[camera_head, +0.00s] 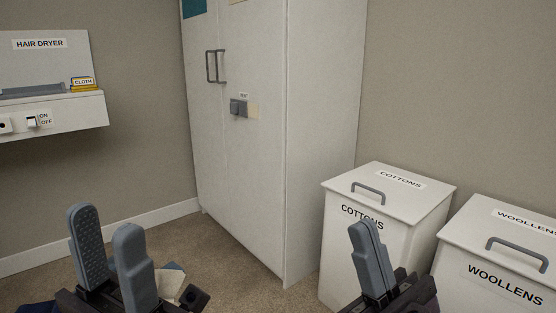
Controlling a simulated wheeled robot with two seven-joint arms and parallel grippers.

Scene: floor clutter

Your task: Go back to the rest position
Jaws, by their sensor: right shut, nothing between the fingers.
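My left gripper (108,220) shows at the lower left of the head view. Its two grey fingers point up and stand apart, with nothing seen between them. My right gripper (368,228) shows at the lower right, in front of the bin labelled COTTONS. Its fingers are together and hold nothing. Both grippers are upright in front of me, and the lower parts of the arms are cut off by the frame's bottom edge.
A tall white cabinet (245,190) stands ahead with its doors closed. Lidded bins labelled COTTONS (345,260) and WOOLLENS (480,245) stand at right. A HAIR DRYER wall shelf (75,115) is at left. Pale and blue items (172,280) lie behind my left gripper. Carpet (225,262) is clear before the cabinet.

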